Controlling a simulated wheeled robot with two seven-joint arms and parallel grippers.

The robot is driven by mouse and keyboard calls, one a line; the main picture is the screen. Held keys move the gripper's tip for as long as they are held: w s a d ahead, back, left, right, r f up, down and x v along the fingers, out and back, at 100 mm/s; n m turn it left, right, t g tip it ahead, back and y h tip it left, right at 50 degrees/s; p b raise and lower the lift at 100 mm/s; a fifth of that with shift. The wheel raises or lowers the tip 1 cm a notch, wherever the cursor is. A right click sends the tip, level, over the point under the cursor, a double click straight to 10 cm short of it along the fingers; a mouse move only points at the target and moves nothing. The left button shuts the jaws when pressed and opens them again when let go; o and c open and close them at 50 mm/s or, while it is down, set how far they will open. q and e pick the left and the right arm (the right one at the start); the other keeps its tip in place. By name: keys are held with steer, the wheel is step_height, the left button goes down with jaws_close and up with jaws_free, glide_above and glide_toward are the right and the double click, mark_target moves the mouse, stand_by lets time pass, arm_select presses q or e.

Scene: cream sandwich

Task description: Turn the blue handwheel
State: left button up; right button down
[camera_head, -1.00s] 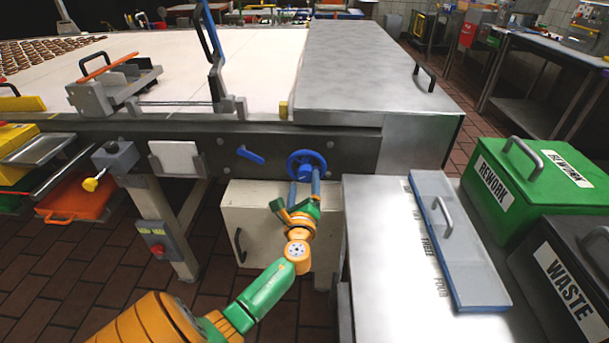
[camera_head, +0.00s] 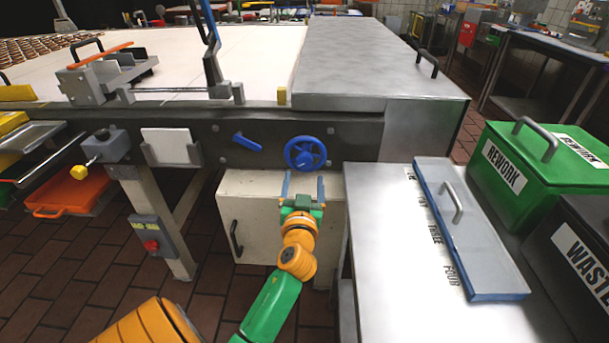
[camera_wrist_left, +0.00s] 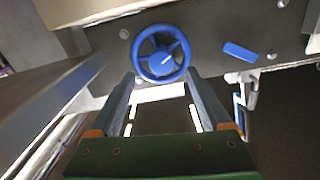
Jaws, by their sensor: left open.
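The blue handwheel (camera_head: 305,153) is mounted on the dark side rail of the conveyor, below the steel cover. It also shows in the left wrist view (camera_wrist_left: 161,54), with a ring, spokes, a round hub and a small white mark on the hub. My left gripper (camera_head: 303,182) is open and empty, a little below the wheel in the head view. In the left wrist view its two fingers (camera_wrist_left: 160,80) point toward the lower part of the wheel, which shows beyond the tips. They are apart from it. My right gripper is not in view.
A blue lever (camera_head: 247,142) sits left of the wheel on the rail. A cream cabinet (camera_head: 262,222) stands below. A steel table (camera_head: 395,270) with a blue-edged lid (camera_head: 470,235) stands close on the right, beside green rework (camera_head: 510,170) and dark waste bins.

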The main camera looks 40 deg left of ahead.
mark_target(305, 164)
arm_select(q)
steer(key=w+a+n, duration=0.4)
steer(key=w+n, duration=0.1)
steer(key=shift+w+a+r, duration=0.1)
steer(key=shift+w+a, duration=0.05)
steer(key=shift+a, duration=0.15)
jaws_close()
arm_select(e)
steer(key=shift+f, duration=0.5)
